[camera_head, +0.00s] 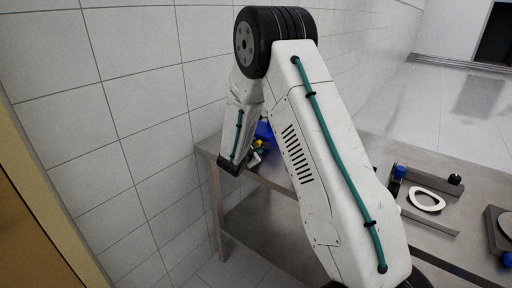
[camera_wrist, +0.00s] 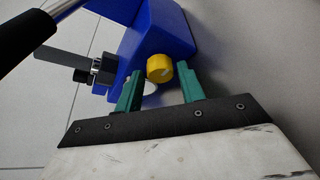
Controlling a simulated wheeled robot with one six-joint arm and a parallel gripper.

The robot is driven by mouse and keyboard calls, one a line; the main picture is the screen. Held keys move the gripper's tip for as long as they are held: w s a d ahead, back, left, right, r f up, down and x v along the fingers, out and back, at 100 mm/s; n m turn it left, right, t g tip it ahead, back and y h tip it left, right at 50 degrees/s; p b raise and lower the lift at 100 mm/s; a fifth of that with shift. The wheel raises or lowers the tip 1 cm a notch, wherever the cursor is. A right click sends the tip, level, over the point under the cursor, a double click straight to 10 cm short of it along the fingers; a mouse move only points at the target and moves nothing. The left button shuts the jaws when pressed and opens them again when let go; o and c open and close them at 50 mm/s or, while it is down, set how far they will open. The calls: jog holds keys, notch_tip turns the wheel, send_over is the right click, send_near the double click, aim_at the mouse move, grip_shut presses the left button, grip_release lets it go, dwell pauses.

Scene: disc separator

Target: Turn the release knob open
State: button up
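The release knob (camera_wrist: 159,68) is a yellow round knob on the blue body (camera_wrist: 176,28) of the separator. In the wrist view my gripper (camera_wrist: 160,73) has its two green fingers apart, with the knob between their tips. The right fingertip is very close to the knob's right side; I cannot tell if it touches. A gap shows between the left fingertip and the knob. In the head view the knob (camera_head: 259,143) and blue body (camera_head: 265,130) are small and mostly hidden behind my arm.
A black fitting (camera_wrist: 95,68) and a dark bar stand left of the knob. The metal table (camera_head: 375,150) carries a cream ring (camera_head: 426,199) and a tray with a blue part at the right. A tiled wall (camera_head: 130,100) is close behind on the left.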

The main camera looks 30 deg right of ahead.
jog(key=c, duration=0.7)
jog(key=shift+w+a+r+n+g, duration=0.1)
jog(key=shift+n+g, duration=0.4)
jog(key=shift+n, duration=0.3)
jog(key=shift+w+r+n+g, duration=0.1)
jog(key=shift+n+g, duration=0.4)
jog(key=shift+n, duration=0.3)
jog(key=o, duration=0.7)
jog(key=v, duration=0.8)
jog(key=shift+f, duration=0.15)
